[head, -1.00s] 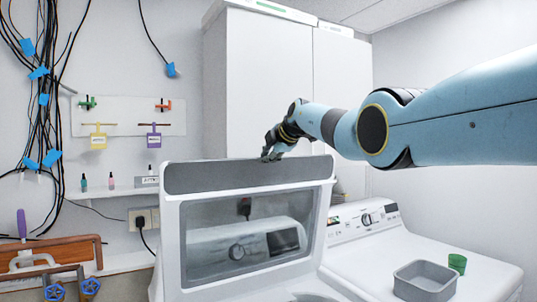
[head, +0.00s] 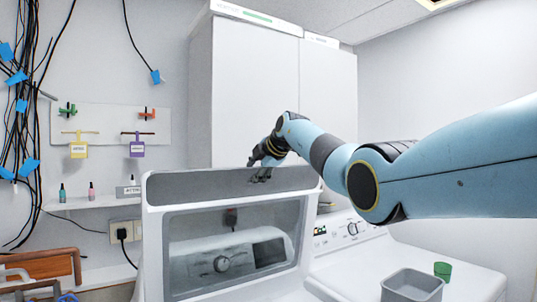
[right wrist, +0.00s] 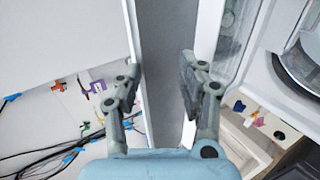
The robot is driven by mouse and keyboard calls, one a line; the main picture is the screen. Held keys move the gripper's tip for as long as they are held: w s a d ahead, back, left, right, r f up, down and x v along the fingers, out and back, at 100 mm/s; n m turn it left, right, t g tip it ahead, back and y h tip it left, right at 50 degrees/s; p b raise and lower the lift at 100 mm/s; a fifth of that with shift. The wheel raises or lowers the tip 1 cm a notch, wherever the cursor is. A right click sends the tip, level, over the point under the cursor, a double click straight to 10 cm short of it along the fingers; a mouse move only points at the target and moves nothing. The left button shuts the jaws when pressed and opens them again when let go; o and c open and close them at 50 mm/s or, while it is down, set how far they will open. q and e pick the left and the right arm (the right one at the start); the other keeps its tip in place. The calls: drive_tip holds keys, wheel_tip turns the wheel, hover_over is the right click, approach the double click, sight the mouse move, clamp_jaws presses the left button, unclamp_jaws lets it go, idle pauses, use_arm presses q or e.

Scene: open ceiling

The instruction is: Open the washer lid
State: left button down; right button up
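The washer lid (head: 153,240) stands raised, close to upright, in the head view. It has a white frame, a glass window and a grey band (head: 200,183) along its top. My right gripper (head: 262,171) is at the top edge of the lid, right of its middle, with its fingers over the grey band. In the right wrist view the fingers of my right gripper (right wrist: 158,92) are spread apart, with a grey strip showing between them. Nothing is seen clamped. The washer's opening is mostly hidden below the frame. My left gripper is not in view.
A white dryer (head: 385,255) stands right of the washer, with a grey bin (head: 412,286) and a green cup (head: 442,270) on top. A tall white cabinet (head: 250,90) is behind. Cables (head: 25,110) hang on the left wall above a shelf (head: 95,201).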

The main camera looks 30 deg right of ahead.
drive_tip(key=v, duration=1)
drive_tip(key=shift+r, duration=0.3)
drive_tip(key=shift+c, duration=0.5)
